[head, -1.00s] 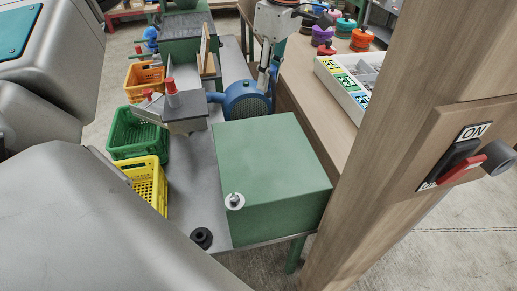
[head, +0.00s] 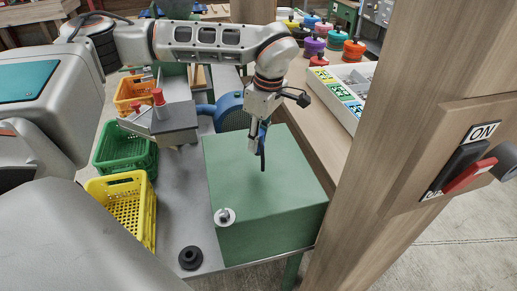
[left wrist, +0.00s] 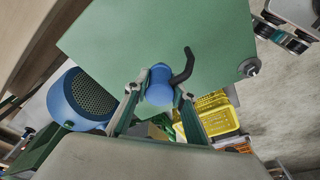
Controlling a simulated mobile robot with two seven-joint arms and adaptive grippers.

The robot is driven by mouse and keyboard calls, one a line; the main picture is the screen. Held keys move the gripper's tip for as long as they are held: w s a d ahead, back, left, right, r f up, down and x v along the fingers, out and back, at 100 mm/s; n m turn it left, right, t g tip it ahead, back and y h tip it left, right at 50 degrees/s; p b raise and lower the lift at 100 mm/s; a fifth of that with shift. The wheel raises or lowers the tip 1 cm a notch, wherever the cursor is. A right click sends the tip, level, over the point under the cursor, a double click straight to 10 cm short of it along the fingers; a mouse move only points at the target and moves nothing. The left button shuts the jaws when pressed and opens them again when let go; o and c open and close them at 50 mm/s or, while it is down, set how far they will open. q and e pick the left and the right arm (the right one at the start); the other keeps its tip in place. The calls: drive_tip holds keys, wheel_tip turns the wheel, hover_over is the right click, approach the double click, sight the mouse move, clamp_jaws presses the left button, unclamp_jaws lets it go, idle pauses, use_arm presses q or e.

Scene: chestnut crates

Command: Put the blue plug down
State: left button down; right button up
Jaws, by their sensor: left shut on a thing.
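The blue plug (left wrist: 159,90) is between the fingers of my left gripper (left wrist: 157,88) in the left wrist view, with a bent black cable or stem (left wrist: 184,66) sticking out of it. In the head view, my left gripper (head: 257,140) points down over the green box (head: 265,200), and the plug (head: 262,134) shows only as a small blue patch behind the fingers. The black stem hangs in front of the box's top. I cannot tell whether the plug touches the box. My right gripper is not in view.
A metal knob (head: 224,216) sits at the box's near left corner. A black ring (head: 190,258) lies on the grey bench. Yellow (head: 128,178) and green (head: 110,135) crates stand left. A blue motor (head: 230,112) is behind the box. A wooden post (head: 400,150) rises at right.

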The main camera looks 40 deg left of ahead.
use_arm(q)
wheel_tip(320, 180, down, 4)
drive_tip(key=shift+r+b, duration=0.1)
drive_tip(key=shift+b, duration=0.3)
drive_tip(key=shift+r, duration=0.1)
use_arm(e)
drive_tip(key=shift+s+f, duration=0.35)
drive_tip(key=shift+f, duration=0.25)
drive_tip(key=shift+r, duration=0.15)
use_arm(q)
drive_tip(key=c, duration=1.7)
unclamp_jaws()
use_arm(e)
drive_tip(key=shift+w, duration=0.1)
